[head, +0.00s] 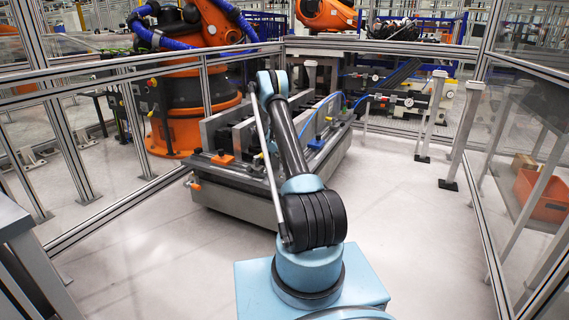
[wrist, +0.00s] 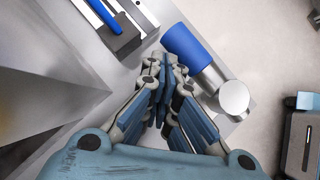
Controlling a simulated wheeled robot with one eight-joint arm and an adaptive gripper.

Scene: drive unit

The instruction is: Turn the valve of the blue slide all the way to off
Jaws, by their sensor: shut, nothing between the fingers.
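The drive unit (head: 235,203) is a low grey machine on the floor ahead of me. A blue part (head: 316,143), likely the blue slide, sits near its right end. In the wrist view a blue cylinder (wrist: 184,43) joins a silver round-ended piece (wrist: 232,98). I cannot tell whether this is the valve. My gripper (wrist: 164,72) is shut and empty, its fingertips just left of the blue cylinder. I cannot tell whether they touch it. In the head view my arm hides the gripper.
A blue rod-like part (wrist: 101,12) lies by a dark block at the wrist view's top left. An orange part (head: 222,159) sits on the unit's left side. Fence posts and rails enclose the cell, with an orange robot (head: 175,95) behind.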

